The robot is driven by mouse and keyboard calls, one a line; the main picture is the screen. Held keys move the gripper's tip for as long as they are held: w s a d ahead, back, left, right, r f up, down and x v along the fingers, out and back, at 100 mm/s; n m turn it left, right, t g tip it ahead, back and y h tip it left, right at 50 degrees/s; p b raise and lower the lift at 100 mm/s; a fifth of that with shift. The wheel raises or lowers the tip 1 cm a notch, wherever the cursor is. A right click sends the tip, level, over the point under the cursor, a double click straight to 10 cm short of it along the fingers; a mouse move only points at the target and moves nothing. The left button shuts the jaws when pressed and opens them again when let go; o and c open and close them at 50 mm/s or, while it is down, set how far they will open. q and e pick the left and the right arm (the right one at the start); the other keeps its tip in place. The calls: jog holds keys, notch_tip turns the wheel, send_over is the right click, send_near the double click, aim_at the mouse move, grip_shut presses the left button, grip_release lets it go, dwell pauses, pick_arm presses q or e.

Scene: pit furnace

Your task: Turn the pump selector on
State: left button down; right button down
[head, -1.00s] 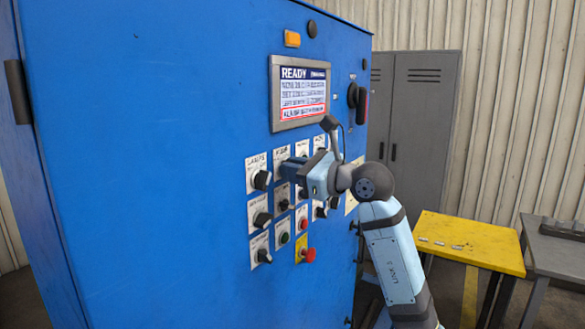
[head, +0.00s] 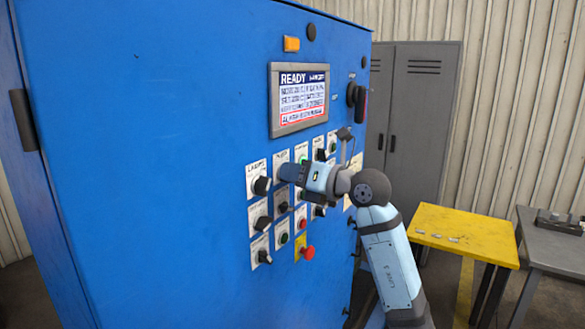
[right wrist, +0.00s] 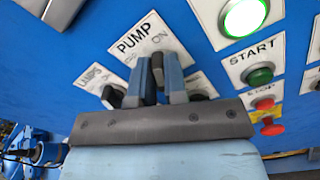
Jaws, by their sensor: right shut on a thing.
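The pump selector (right wrist: 157,66) is a dark knob under a white plate marked PUMP (right wrist: 148,40) with ON at its right, on the blue cabinet front. In the right wrist view, the fingers of my right gripper (right wrist: 158,80) stand on both sides of the knob and are shut on it. In the head view my right gripper (head: 284,172) reaches the panel from the right, at the top row of controls, and hides the knob. The knob's exact angle is hard to read. My left gripper is not in view.
The lamps selector (head: 262,185) is close on the left. A lit green lamp (right wrist: 243,17), a green start button (right wrist: 259,75) and red buttons are nearby. A screen (head: 300,98) reading READY is above. A yellow table (head: 462,235) stands at the right.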

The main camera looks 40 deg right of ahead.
dwell(0.4)
jog(key=c, duration=1.2)
grip_release()
jog(key=shift+o, duration=0.2)
jog(key=shift+s, duration=0.1)
jog(key=b+v, duration=0.3)
jog(key=v, duration=1)
jog(key=shift+s+d+b, duration=0.2)
jog(key=shift+s+b, duration=0.1)
jog(key=shift+b, duration=0.1)
